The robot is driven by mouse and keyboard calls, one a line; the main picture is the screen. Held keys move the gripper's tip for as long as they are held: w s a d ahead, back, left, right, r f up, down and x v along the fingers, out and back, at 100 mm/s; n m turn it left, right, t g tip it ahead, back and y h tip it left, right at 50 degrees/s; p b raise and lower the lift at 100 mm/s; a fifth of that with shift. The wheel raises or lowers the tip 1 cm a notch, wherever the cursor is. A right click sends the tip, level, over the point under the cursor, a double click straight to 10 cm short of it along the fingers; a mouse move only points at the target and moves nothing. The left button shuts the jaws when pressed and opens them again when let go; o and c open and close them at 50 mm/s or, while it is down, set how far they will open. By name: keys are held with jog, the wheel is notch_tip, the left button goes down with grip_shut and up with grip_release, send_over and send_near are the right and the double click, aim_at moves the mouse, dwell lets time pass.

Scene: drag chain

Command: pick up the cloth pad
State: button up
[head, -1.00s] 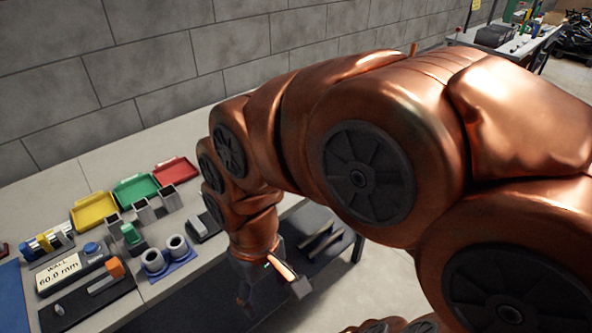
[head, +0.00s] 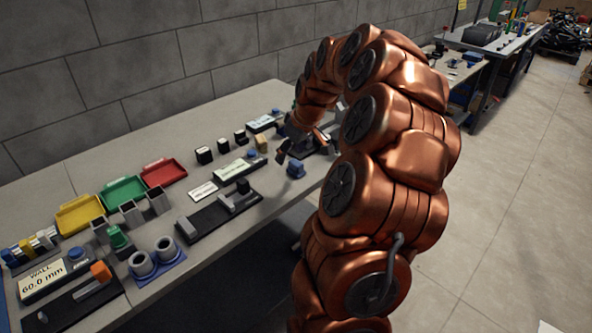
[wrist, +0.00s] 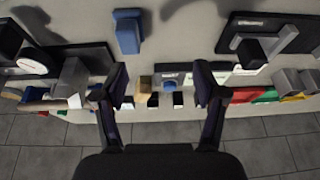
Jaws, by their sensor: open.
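No object in these views can be told for certain as the cloth pad. A small blue item (head: 296,168) sits near the front edge of the bench, just below my gripper in the head view; it also shows at the top of the wrist view (wrist: 128,32). A small tan block (head: 262,143) stands a little left of my gripper. My gripper (wrist: 161,82) is open with nothing between its fingers, above the bench. In the head view my gripper (head: 289,152) is partly hidden by its own wrist.
A black tray (head: 205,222) with a grey fixture lies left along the bench. Yellow (head: 80,215), green (head: 123,191) and red (head: 164,173) bins stand further left. Small black blocks (head: 204,155) line the back. A grey block wall runs behind the bench.

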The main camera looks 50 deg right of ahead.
aim_at(297, 163)
jog(key=d, duration=0.3)
jog(key=shift+s+d+f, duration=0.2)
jog(key=shift+d+f, duration=0.15)
jog(key=shift+f, duration=0.05)
jog(key=shift+w+d+f, duration=0.1)
jog(key=shift+d+f, duration=0.1)
jog(key=shift+f, duration=0.05)
jog(key=shift+p+x, duration=1.45)
jog(key=shift+x, duration=2.15)
jog(key=shift+d, duration=0.1)
jog(key=shift+c, duration=0.3)
jog(key=shift+f, duration=0.1)
jog(key=c, duration=1.2)
